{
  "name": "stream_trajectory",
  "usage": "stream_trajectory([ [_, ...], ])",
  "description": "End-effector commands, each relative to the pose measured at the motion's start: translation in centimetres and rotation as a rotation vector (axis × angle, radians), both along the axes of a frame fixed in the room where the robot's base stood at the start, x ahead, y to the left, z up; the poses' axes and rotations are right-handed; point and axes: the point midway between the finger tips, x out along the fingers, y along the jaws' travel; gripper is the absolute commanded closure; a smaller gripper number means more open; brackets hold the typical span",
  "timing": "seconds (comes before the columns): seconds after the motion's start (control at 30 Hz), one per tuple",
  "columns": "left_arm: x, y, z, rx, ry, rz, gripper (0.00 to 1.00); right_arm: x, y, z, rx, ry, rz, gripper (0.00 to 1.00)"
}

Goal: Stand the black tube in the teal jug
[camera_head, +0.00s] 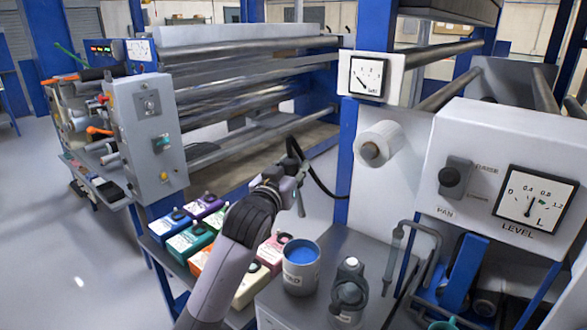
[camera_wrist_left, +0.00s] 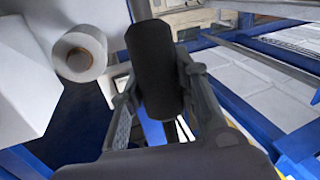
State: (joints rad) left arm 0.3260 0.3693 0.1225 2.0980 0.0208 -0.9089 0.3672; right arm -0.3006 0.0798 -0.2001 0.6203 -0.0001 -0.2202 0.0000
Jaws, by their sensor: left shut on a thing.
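My left gripper (camera_head: 294,170) is raised at the middle of the head view, beyond the blue-filled pot. In the left wrist view the left gripper (camera_wrist_left: 160,95) is shut on the black tube (camera_wrist_left: 154,55), whose upper part sticks out beyond the fingers. In the head view the tube (camera_head: 293,148) is small and partly hidden by the gripper. A teal object (camera_head: 443,325), which looks like the teal jug, shows at the bottom right edge, mostly cut off. The tube is well apart from it. My right gripper is not in view.
A pot of blue liquid (camera_head: 301,268) and a dark grey fitting (camera_head: 349,288) stand on the grey bench top. Several coloured boxes (camera_head: 190,243) sit to the left. A bent grey pipe (camera_head: 415,255) and the gauge panel (camera_head: 510,180) stand at right. A white roll (camera_head: 380,144) sticks out behind.

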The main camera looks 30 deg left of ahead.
Motion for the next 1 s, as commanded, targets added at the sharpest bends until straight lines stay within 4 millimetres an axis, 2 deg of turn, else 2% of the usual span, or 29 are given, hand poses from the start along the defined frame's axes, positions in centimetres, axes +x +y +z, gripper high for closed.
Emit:
stream_trajectory([
  [0.03, 0.0, 0.0, 1.0, 0.000, -0.003, 0.000, 0.96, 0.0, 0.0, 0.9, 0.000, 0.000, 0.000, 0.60],
  [1.0, 0.0, 0.0, 8.8, 0.001, -0.003, 0.000, 0.96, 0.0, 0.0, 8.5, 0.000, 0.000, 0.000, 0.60],
])
